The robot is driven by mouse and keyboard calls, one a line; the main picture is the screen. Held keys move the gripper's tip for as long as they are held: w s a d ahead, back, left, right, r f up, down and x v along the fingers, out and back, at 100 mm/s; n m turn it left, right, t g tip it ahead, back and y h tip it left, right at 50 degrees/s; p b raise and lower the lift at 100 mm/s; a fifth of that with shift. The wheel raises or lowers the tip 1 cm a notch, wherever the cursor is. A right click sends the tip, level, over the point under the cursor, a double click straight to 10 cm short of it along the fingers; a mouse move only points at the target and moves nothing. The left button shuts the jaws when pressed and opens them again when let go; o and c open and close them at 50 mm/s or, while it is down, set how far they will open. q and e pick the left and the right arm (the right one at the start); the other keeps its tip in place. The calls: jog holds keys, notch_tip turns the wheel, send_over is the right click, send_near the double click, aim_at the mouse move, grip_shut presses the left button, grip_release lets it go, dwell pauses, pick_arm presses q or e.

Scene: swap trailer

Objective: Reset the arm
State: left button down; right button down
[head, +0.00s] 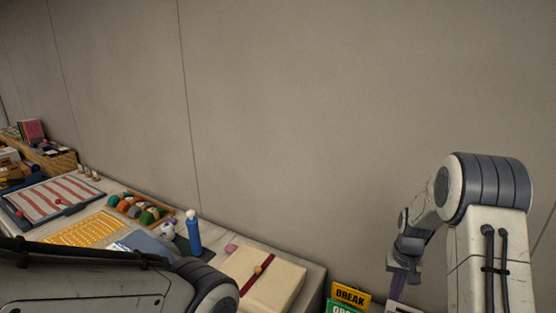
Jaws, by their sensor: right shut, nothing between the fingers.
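My right arm (485,215) stands raised at the right of the head view, bent at its top joint. My right gripper (398,288) hangs down at the arm's left side, near the bottom edge. It is shut and empty, and its tips are partly cut off by the frame edge. My left arm (90,288) lies across the bottom left, in front of the table. Its gripper is out of the frame.
A table (318,275) along the wall holds a wrapped box (285,283), a blue bottle (194,233), a tray of coloured balls (168,209) and a striped board (60,196). The wall area above is clear.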

jog(key=s+a+r+n, duration=0.2)
jog(key=s+a+r, duration=0.15)
jog(key=a, duration=0.35)
jog(key=s+a+r+n, duration=0.2)
jog(key=s+a+r, duration=0.15)
jog(key=a, duration=0.45)
jog(key=s+a+r+n, duration=0.2)
jog(key=s+a+r, duration=0.15)
jog(key=a, duration=0.35)
jog(key=s+a+r+n, duration=0.1)
jog(key=s+a+n, duration=0.1)
jog(key=s, duration=0.7)
jog(key=s+a+r+n+y, duration=0.1)
jog(key=s+a+r+n, duration=0.1)
jog(key=s, duration=0.7)
jog(key=a+n, duration=0.1)
jog(key=a, duration=0.1)
jog(key=shift+s+a+r+n, duration=0.15)
jog(key=shift+s+a+n, duration=0.15)
jog(key=shift+a, duration=0.1)
